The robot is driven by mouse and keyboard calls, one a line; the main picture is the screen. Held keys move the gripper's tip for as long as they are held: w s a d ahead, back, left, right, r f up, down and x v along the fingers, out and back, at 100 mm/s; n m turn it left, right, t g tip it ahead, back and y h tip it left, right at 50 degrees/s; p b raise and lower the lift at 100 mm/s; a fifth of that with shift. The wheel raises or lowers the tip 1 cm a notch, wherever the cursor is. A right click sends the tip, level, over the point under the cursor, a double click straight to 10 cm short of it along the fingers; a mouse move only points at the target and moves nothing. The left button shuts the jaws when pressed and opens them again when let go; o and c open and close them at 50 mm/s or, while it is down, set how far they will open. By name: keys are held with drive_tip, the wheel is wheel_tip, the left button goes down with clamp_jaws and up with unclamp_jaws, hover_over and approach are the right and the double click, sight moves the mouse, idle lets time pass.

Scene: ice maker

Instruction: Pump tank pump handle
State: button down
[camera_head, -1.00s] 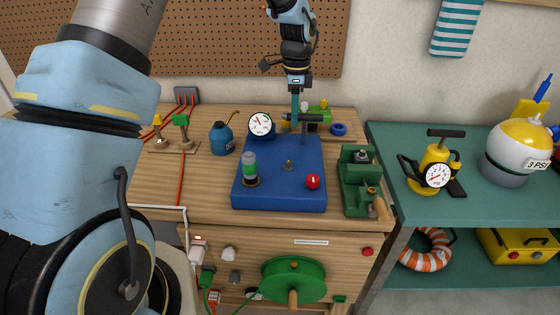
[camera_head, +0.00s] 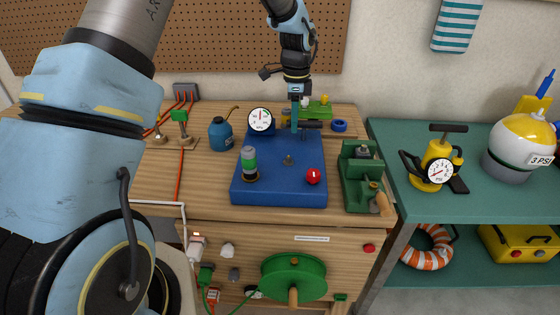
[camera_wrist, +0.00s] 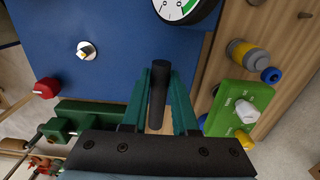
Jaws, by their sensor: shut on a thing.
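The pump handle (camera_head: 312,125) is a black bar at the back of the blue tank base (camera_head: 290,180). My gripper (camera_head: 295,128) reaches down over its left part, with teal fingers shut on it. In the wrist view the black handle (camera_wrist: 158,88) lies lengthwise between the two fingers (camera_wrist: 164,100). The handle sits low, just above the blue base, and little of its rod shows. A round white gauge (camera_head: 260,119) stands left of the gripper, its needle pointing about straight up. It shows partly in the wrist view (camera_wrist: 185,5).
A green-capped cylinder (camera_head: 249,163) and a red knob (camera_head: 313,176) stand on the blue base. A green vise-like fixture (camera_head: 362,175) is to its right, a blue bottle (camera_head: 221,134) to its left. A yellow pump (camera_head: 433,165) stands on the green shelf at right.

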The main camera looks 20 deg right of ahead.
drive_tip(key=shift+r+p, duration=1.5)
drive_tip(key=shift+r, duration=0.55)
drive_tip(key=shift+f+b, duration=1.2)
drive_tip(key=shift+f, duration=1)
drive_tip(key=shift+r, duration=0.15)
drive_tip(key=c, duration=0.7)
unclamp_jaws()
wheel_tip(320, 180, up, 7)
drive_tip(key=p, duration=0.5)
drive_tip(key=shift+p, duration=0.3)
